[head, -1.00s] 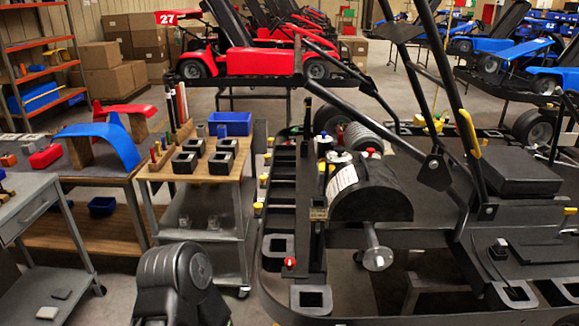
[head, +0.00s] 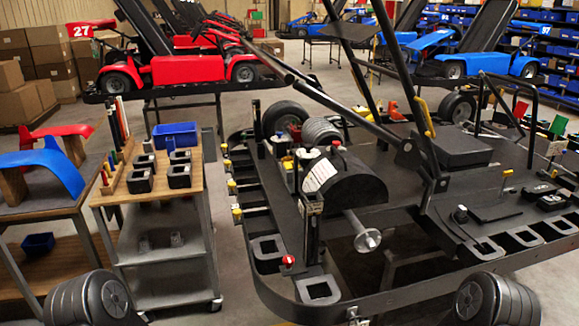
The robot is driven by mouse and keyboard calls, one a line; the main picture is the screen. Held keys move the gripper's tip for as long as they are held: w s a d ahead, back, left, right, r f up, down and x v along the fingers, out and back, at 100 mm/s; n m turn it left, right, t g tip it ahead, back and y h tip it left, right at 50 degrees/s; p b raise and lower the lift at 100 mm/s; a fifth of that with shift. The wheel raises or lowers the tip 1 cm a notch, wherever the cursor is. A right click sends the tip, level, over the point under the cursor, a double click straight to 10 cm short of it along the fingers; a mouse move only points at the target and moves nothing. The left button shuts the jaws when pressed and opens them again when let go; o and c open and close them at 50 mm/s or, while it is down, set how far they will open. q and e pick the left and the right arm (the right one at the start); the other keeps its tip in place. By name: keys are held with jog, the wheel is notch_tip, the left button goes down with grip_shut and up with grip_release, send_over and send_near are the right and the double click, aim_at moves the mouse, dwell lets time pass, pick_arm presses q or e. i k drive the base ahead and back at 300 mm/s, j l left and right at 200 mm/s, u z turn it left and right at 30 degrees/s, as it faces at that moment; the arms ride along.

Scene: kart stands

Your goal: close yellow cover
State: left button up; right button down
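The kart stand (head: 330,300) is a black frame with open square sockets along its edges. Several small yellow pieces sit on its left edge, one of them a yellow cap (head: 237,212) beside the cart. A longer yellow piece (head: 428,120) is on a slanted black bar of the kart, and a small yellow one (head: 508,173) is at the right. I cannot tell which of these is the yellow cover, or whether it is open. Neither of my grippers shows; only black ribbed parts of my arms appear at the bottom left and bottom right.
A wooden-topped cart (head: 150,190) with black holders and a blue bin (head: 175,134) stands left of the kart stand. A table with a blue fender (head: 45,165) is further left. Red and blue karts stand behind. Grey floor is open between the cart and the kart stand.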

aim_at(288, 165)
jog(key=i+j, duration=0.2)
jog(key=j, duration=0.15)
jog(key=i+j, duration=0.2)
jog(key=j, duration=0.2)
jog(key=i+j, duration=0.2)
jog(key=j, duration=0.15)
jog(key=i+j, duration=0.2)
jog(key=j, duration=0.15)
jog(key=i+j, duration=0.2)
jog(key=j, duration=0.2)
jog(key=i+j, duration=0.2)
jog(key=j, duration=0.15)
jog(key=i+j, duration=0.2)
jog(key=j, duration=0.15)
jog(key=i+j, duration=0.2)
jog(key=j, duration=0.2)
jog(key=z, duration=0.05)
